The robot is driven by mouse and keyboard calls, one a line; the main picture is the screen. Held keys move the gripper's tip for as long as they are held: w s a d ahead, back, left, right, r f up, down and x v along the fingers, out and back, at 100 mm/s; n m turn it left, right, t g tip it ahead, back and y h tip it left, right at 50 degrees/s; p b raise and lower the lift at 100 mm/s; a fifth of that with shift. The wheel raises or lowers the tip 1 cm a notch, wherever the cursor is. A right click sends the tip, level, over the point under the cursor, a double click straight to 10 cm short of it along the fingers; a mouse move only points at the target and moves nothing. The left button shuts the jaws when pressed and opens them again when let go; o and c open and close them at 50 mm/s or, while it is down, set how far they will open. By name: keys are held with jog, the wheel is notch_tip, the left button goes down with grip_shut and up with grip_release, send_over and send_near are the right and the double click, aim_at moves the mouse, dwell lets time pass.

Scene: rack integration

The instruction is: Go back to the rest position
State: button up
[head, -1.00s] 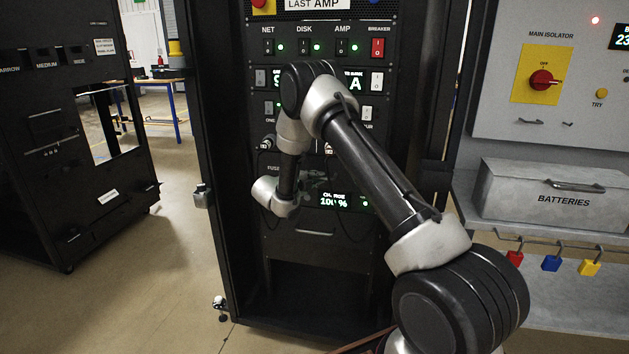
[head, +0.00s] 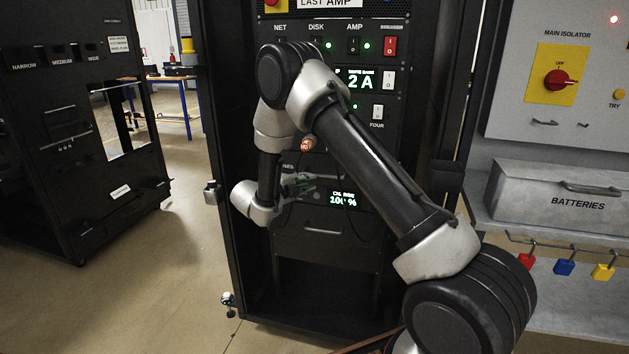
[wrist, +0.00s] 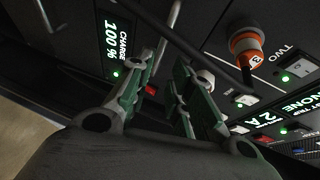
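My gripper (head: 300,185) is in front of the lower panels of the black rack (head: 222,150), near the charge display (head: 343,199) that reads 100 %. In the wrist view my gripper (wrist: 166,62) shows two green-grey fingers standing apart with nothing seen held between them. The charge display (wrist: 115,47) shows beyond the left finger. An orange-and-grey connector marked 3 (wrist: 247,45) is at the upper right there. My arm hides much of the rack's middle in the head view.
A grey battery box (head: 560,195) sits on a shelf at right, with red, blue and yellow padlocks (head: 564,267) below. The main isolator (head: 557,78) is above it. A black cabinet (head: 75,130) stands at left. Bare floor (head: 175,260) lies between. Thin cables hang near my gripper.

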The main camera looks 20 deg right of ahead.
jog(key=shift+s+a+r, duration=0.1)
jog(key=shift+s+a, duration=0.15)
jog(key=shift+a, duration=0.15)
